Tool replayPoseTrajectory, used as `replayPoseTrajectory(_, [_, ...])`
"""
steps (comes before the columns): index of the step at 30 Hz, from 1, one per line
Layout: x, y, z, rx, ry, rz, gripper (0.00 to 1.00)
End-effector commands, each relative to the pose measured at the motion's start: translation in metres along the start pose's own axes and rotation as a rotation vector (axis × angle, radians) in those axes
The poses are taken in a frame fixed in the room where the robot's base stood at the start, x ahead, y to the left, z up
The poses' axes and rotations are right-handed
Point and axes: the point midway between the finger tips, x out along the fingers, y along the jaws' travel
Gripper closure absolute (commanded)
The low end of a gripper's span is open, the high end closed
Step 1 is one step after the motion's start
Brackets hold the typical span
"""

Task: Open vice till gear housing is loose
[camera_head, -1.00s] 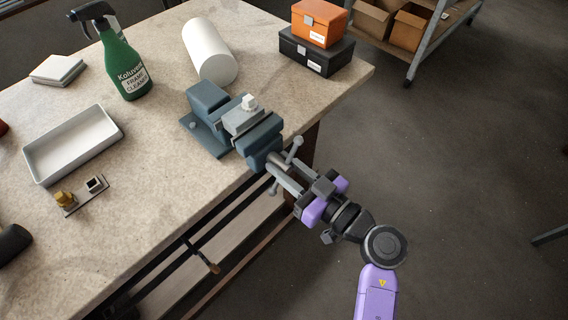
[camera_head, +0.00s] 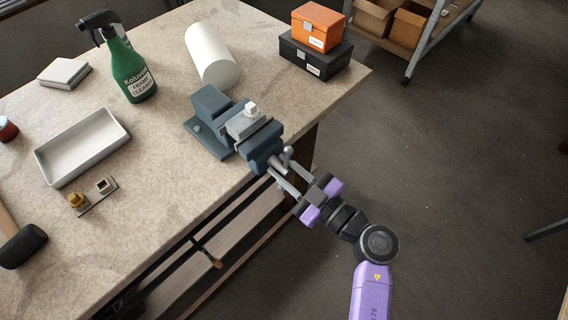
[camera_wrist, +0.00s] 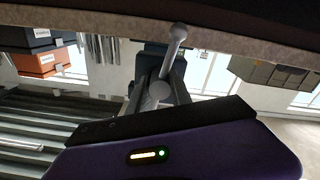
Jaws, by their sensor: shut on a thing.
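The blue-grey vice (camera_head: 208,112) is mounted at the table's right edge. The grey gear housing (camera_head: 243,122), with a white block on top, sits between its jaws; I cannot make out a gap there. The vice's handle bar (camera_head: 287,155) and screw end stick out past the table edge. My gripper (camera_head: 284,173) is shut on the handle at the screw end. In the wrist view the handle (camera_wrist: 172,62) shows its ball end pointing up, between my fingers, with the vice (camera_wrist: 152,60) behind it.
A white roll (camera_head: 212,56), a green spray bottle (camera_head: 127,68), an orange box (camera_head: 320,26) on a black case (camera_head: 316,64), and a grey tray (camera_head: 117,131) stand on the table. A mallet (camera_head: 22,247) lies at the left.

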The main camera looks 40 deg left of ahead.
Motion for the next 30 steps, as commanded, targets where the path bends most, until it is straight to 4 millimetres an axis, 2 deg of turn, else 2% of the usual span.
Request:
replayPoseTrajectory(1, [0.001,0.0023,-0.005,-0.025,0.006,0.001,1.0])
replayPoseTrajectory(9, [0.001,0.002,-0.0045,-0.103,0.007,0.001,1.0])
replayPoseTrajectory(22, [0.0015,0.0015,-0.0046,-0.114,0.008,0.0,1.0])
replayPoseTrajectory(23, [0.0015,0.0015,-0.0047,-0.114,0.009,0.0,0.71])
replayPoseTrajectory(25, [0.0014,0.0012,-0.0043,-0.113,0.008,0.0,0.57])
replayPoseTrajectory(26, [0.0013,0.001,-0.0039,-0.113,0.007,0.0,0.53])
replayPoseTrajectory(30, [0.0009,0.0005,-0.0025,-0.111,0.005,0.0,0.53])
